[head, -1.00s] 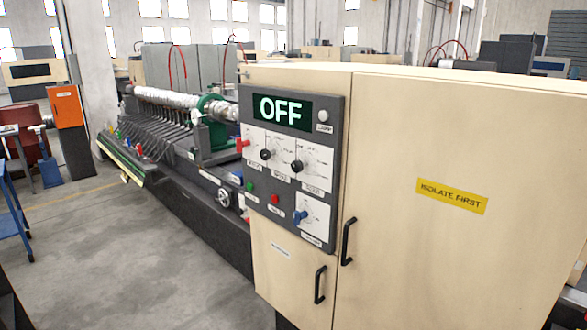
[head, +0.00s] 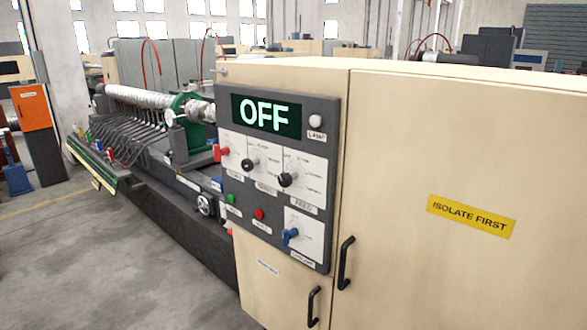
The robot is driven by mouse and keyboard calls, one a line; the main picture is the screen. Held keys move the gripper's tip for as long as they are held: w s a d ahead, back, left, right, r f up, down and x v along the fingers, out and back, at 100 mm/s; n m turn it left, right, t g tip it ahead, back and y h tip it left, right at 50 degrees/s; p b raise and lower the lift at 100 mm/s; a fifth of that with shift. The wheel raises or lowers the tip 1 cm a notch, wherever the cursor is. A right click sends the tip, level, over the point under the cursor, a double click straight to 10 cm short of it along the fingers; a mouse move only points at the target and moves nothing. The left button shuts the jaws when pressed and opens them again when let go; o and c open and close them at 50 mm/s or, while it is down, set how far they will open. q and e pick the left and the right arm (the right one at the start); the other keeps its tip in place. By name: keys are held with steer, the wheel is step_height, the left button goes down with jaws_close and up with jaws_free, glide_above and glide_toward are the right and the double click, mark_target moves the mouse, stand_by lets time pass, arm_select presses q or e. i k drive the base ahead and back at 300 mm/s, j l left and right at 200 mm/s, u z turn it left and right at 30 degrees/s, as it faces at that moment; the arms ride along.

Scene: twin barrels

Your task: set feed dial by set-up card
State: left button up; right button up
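The dark control panel (head: 277,200) is on the near end of the cream machine cabinet in the head view. Its display (head: 266,116) reads OFF. Two black dials sit below the display: the left dial (head: 248,165) and the right dial (head: 285,180), whose label (head: 304,205) seems to read FEED. Their scale marks are too small to read. A red knob (head: 224,151), a blue switch (head: 290,236), a green button (head: 231,198) and a red button (head: 259,214) are also on the panel. No set-up card can be made out. Neither gripper is in view.
The cabinet (head: 440,150) fills the right side, with black door handles (head: 346,262) and a yellow ISOLATE FIRST sign (head: 471,217). The long machine bed (head: 150,170) runs back to the left. Concrete floor (head: 90,270) is clear at the front left. An orange box (head: 32,107) stands further left.

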mark_target(285, 180)
steer(key=i+j+z, duration=0.55)
steer(key=i+j, duration=0.25)
steer(key=i+j+z, duration=0.15)
steer(key=j, duration=0.2)
steer(key=j+z, duration=0.15)
steer(key=j, duration=0.25)
steer(key=i+j+z, duration=0.15)
steer(key=j, duration=0.2)
